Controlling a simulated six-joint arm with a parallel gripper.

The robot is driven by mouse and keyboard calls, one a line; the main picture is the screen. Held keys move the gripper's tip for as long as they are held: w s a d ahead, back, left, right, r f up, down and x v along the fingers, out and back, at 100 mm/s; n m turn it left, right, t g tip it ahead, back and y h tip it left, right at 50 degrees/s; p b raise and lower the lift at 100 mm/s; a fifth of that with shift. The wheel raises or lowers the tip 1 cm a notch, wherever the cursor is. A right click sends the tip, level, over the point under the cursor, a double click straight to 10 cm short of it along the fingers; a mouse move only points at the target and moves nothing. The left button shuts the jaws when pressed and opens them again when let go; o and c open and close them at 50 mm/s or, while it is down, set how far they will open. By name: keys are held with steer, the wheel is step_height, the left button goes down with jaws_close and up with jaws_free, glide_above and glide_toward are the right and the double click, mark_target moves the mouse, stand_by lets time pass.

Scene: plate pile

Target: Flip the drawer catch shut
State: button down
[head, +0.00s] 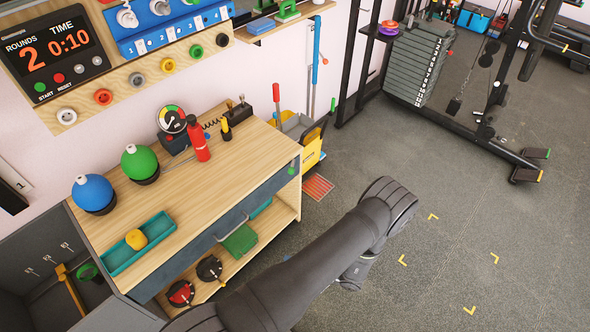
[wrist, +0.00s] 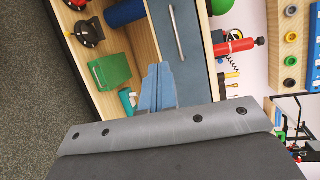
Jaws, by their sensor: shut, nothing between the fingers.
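The drawer (head: 200,247) has a blue-grey front under the wooden bench top and looks shut. Its bar handle (head: 232,228) also shows in the wrist view, where the drawer front (wrist: 188,60) stands sideways. A small green knob (head: 292,168) sits at the right end of the bench front; I cannot tell for sure that it is the catch. No catch is clear in the wrist view, where my fingers may cover it. My gripper (wrist: 158,75) is shut and empty, its blue fingers together in front of the drawer's end. In the head view my arm hides it.
The open shelf below holds a green box (head: 240,240) and round black-based items. On the bench top stand a red bottle (head: 198,140), blue and green balls and a teal tray (head: 150,255). A yellow mop bucket (head: 308,150) is beside the bench.

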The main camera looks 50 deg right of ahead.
mark_target(293, 166)
steer(key=w+d+r+m+h, duration=0.2)
steer(key=d+m, duration=0.3)
steer(key=d, duration=0.3)
steer(key=w+d+r+m+g+h, duration=0.1)
steer(key=w+d+r+m+h, duration=0.1)
steer(key=d+m, duration=0.4)
steer(key=w+d+r+m+g+h, duration=0.1)
steer(key=w+d+r+m+h, duration=0.2)
steer(key=d, duration=0.7)
steer(key=w+m+h, duration=0.1)
steer(key=m+h, duration=0.1)
steer(key=m, duration=0.1)
steer(key=shift+h, duration=0.3)
steer(key=shift+w+d, duration=0.1)
steer(key=w+f, duration=0.1)
steer(key=w, duration=1)
steer(key=shift+w+d+f, duration=0.25)
steer(key=shift+d, duration=0.2)
